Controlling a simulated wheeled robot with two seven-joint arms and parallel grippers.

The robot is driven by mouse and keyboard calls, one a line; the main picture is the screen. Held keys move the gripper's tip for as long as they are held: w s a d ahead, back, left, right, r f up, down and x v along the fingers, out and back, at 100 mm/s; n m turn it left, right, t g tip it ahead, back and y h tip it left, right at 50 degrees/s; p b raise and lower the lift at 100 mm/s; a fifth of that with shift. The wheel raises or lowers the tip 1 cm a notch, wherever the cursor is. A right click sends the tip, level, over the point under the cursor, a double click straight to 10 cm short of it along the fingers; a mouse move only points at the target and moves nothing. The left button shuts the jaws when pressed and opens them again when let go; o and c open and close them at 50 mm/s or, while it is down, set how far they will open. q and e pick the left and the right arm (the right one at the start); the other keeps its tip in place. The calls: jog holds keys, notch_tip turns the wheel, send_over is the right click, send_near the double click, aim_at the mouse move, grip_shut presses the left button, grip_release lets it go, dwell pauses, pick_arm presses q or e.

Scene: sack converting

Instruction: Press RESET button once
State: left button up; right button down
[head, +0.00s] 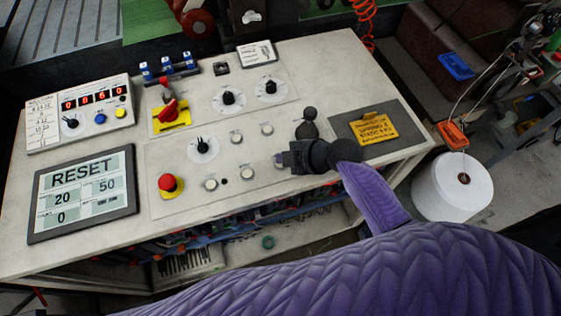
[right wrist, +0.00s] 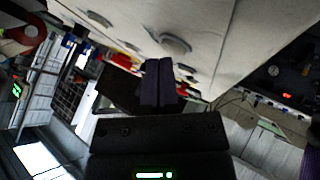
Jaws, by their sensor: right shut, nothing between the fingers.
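The sloped control console (head: 120,250) shows in the head view, with a screen (head: 84,191) reading RESET, 20, 50 and 0. Several pale round buttons sit on the panel, among them one at lower left (head: 210,184), one in the middle (head: 248,173) and one beside my gripper (head: 279,162). I cannot read which is labelled RESET. My right gripper (head: 286,159) is over the panel's right part, partly hiding that last button. In the right wrist view its fingers (right wrist: 158,84) are shut and empty, near a round button (right wrist: 175,43). My left gripper is out of view.
A red mushroom button (head: 168,184) on yellow, a red rotary switch (head: 170,110) and black knobs (head: 202,148) stand on the panel. A counter box (head: 82,112) is at upper left. A yellow plate (head: 374,128) lies right. A white roll (head: 452,187) stands beyond the edge.

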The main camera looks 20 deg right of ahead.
jog(key=shift+f+b, duration=0.4)
dwell(0.6)
dwell(0.3)
jog(key=shift+r+p, duration=0.75)
jog(key=shift+r, duration=0.1)
notch_tip(320, 180, up, 5)
jog(key=p, duration=0.4)
jog(key=shift+r+p, duration=0.1)
jog(key=shift+p, duration=0.2)
